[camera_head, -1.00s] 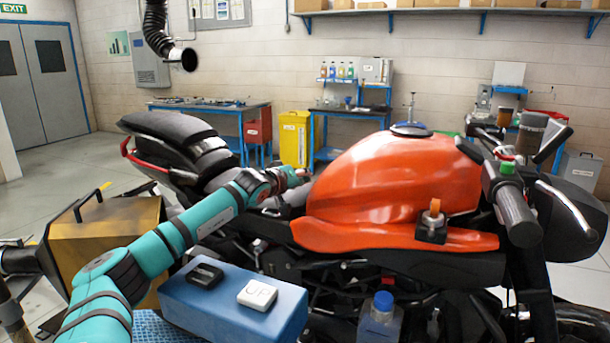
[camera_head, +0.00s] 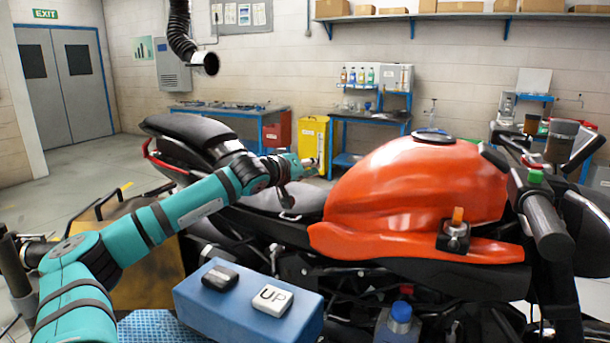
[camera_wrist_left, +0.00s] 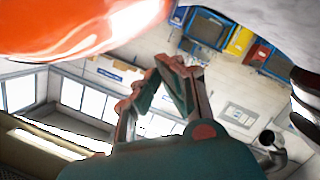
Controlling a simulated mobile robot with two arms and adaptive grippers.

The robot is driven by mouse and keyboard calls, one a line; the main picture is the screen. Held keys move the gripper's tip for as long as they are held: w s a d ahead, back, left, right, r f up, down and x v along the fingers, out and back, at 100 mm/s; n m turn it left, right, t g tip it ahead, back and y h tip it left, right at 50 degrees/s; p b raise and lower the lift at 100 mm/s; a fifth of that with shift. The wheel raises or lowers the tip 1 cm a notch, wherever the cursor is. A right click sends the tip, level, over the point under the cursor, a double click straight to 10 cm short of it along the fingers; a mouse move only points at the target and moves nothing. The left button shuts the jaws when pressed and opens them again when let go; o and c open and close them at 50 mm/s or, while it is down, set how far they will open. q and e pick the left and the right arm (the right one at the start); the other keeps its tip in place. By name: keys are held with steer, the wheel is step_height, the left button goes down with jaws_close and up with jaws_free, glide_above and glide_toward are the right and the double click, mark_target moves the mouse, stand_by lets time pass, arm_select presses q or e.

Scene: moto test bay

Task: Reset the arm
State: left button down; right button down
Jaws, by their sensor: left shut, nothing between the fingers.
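My left arm, teal with black bands, comes in from the left in the head view and reaches over the motorcycle's seat (camera_head: 290,200). Its gripper (camera_head: 311,164) is small and partly blurred there, just behind and left of the orange fuel tank (camera_head: 410,200). In the left wrist view the gripper (camera_wrist_left: 172,66) is shut, its fingers meeting in a peak with nothing between them. The orange tank (camera_wrist_left: 70,28) fills the top left of that view, apart from the fingers. My right gripper is not in view.
A blue box (camera_head: 245,305) with a white UP button (camera_head: 272,299) and a dark button stands in front of the motorcycle. A blue-capped bottle (camera_head: 400,322) is at the lower middle. A black hose (camera_head: 182,35) hangs above. Open floor lies at the left.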

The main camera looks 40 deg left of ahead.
arm_select(q)
steer(key=shift+d+b+v, duration=0.2)
steer(key=shift+b+v, duration=0.15)
steer(key=shift+v, duration=0.65)
steer(key=shift+d+b+v, duration=0.15)
steer(key=shift+b+v, duration=0.2)
steer(key=shift+v, duration=0.65)
steer(key=shift+w+r, duration=0.1)
steer(key=shift+r, duration=0.05)
